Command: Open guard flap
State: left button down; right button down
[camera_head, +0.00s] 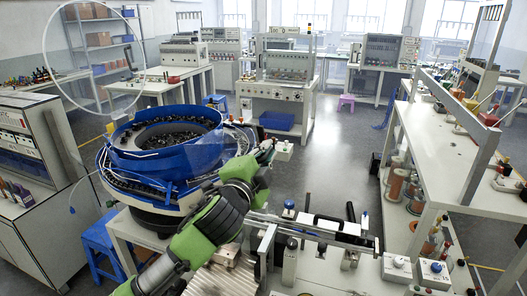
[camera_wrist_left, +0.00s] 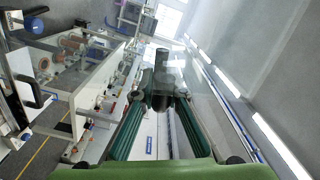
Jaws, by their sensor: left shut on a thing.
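My left arm comes in from the bottom left in the head view, and its gripper (camera_head: 265,153) is by the right side of the blue feeder bowl (camera_head: 150,160). In the left wrist view the two fingers of the gripper (camera_wrist_left: 160,100) close on a dark block-like grip (camera_wrist_left: 161,76). A clear panel with thin edges (camera_wrist_left: 215,105) runs along the right of the fingers. It looks like the guard flap, but I cannot tell its angle or how it joins the grip. My right gripper is not in view.
A long metal rail (camera_head: 330,236) crosses the bench at the front right, with knobs and a black handle around it. A white shelf bench (camera_head: 450,150) stands at the right. A clear round cover (camera_head: 92,62) is at the upper left. The grey floor (camera_head: 320,165) is open beyond.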

pick_arm(q)
jog(key=shift+r, duration=0.1)
jog(key=c, duration=2)
grip_release()
jog(key=shift+c, duration=0.2)
jog(key=shift+d, duration=0.1)
jog(key=v, duration=1.2)
